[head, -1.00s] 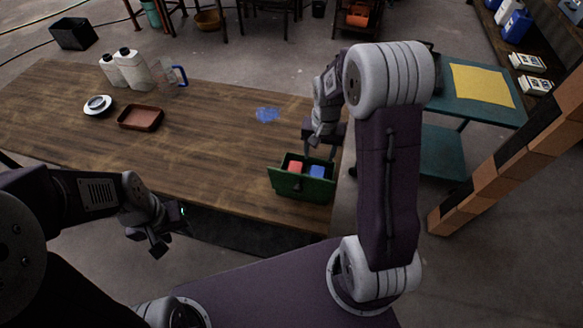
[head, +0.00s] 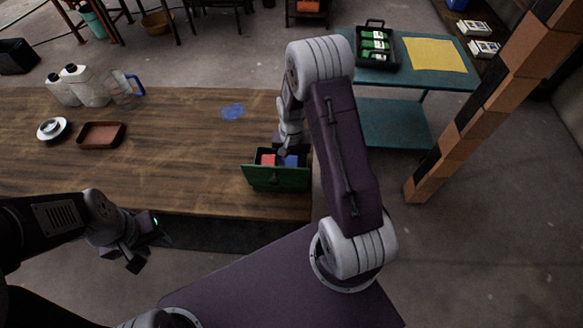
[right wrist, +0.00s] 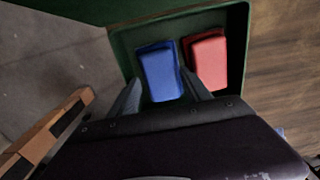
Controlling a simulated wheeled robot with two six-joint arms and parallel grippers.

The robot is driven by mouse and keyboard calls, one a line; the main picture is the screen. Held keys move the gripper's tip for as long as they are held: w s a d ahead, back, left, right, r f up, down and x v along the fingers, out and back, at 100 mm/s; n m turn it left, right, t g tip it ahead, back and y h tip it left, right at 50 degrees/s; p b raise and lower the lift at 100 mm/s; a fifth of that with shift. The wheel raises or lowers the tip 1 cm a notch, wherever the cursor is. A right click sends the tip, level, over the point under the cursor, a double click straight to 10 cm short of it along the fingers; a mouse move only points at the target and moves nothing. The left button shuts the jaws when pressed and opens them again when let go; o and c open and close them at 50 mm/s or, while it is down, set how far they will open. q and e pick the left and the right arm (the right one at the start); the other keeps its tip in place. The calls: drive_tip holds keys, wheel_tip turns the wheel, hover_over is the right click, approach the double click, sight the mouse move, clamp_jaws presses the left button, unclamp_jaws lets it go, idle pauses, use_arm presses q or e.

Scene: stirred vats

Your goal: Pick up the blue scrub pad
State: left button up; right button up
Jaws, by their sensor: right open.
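The blue scrub pad (right wrist: 160,72) lies in the green box (right wrist: 240,48), beside a red pad (right wrist: 208,60). In the head view the blue pad (head: 291,160) shows at the box's right side, next to the red one. My right gripper (right wrist: 160,92) is open, its two fingers on either side of the near part of the blue pad. Whether the fingers touch it I cannot tell. In the head view my right fingertips are hidden by my arm and the box. My left gripper (head: 137,254) hangs in front of the table; its jaw state is unclear.
The box stands at the right front of the wooden table (head: 185,165). A blue splotch (head: 233,112), a brown tray (head: 101,135), a white dish (head: 53,129), jugs (head: 88,86) and a clear pitcher (head: 125,88) lie further left. A teal cart (head: 395,125) stands behind right.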

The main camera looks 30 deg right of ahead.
sight(294, 163)
drive_tip(key=shift+w+f, duration=0.15)
drive_tip(key=shift+f, duration=0.45)
drive_tip(key=c, duration=1.2)
drive_tip(key=shift+o, duration=0.2)
drive_tip(key=shift+r, duration=0.15)
drive_tip(key=r, duration=0.2)
drive_tip(key=d+r, duration=0.1)
drive_tip(key=r, duration=0.1)
drive_tip(key=shift+w+d+r, duration=0.1)
drive_tip(key=shift+r, duration=0.2)
drive_tip(key=w+d+r, duration=0.1)
drive_tip(key=d+r, duration=0.5)
drive_tip(key=d, duration=0.4)
drive_tip(key=shift+w+d, duration=0.15)
drive_tip(key=shift+r, duration=0.1)
